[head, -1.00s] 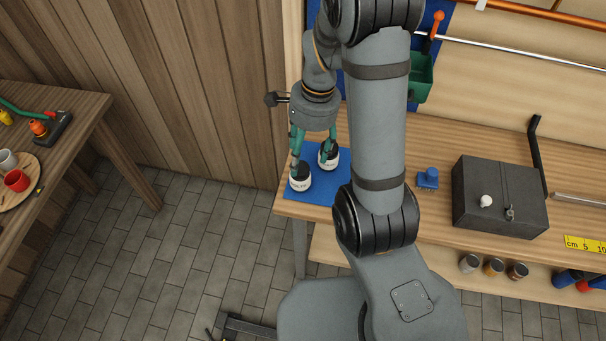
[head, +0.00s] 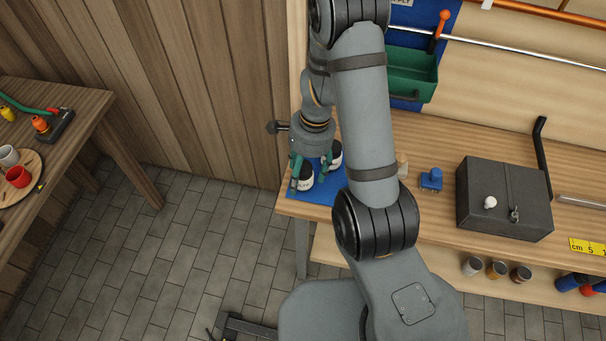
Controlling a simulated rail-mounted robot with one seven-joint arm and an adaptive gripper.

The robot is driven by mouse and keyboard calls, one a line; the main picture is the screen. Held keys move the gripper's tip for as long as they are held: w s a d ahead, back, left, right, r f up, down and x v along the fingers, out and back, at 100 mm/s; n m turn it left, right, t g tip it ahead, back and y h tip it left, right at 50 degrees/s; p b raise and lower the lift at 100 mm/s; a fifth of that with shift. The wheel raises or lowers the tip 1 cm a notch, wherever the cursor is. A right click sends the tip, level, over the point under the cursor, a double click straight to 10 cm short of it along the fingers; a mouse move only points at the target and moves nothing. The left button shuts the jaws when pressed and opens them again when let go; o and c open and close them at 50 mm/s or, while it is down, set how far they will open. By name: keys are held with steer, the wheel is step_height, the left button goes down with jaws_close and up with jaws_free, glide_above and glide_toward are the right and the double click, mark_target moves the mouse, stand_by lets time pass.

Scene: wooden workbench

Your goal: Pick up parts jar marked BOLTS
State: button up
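Two white parts jars with dark lids stand close together on a blue mat (head: 326,196) at the left end of the workbench. The front-left jar (head: 303,184) is partly covered by my gripper. The back-right jar (head: 336,158) shows only in part behind my gripper and arm. Their labels are too small to read, so I cannot tell which is marked BOLTS. My gripper (head: 311,171) points down over the jars, its green fingers spread apart. One finger is at the front-left jar's upper left, the other between the jars. I cannot tell whether either finger touches a jar.
A blue part (head: 431,179) and a dark metal box (head: 504,198) stand to the right on the workbench (head: 450,150). A green bin (head: 412,75) hangs behind. Several small jars (head: 497,269) stand on the lower shelf. A side table is at far left.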

steer(key=shift+c, duration=1.2)
steer(key=c, duration=1.1)
steer(key=shift+c, duration=0.5)
steer(key=shift+r, duration=0.1)
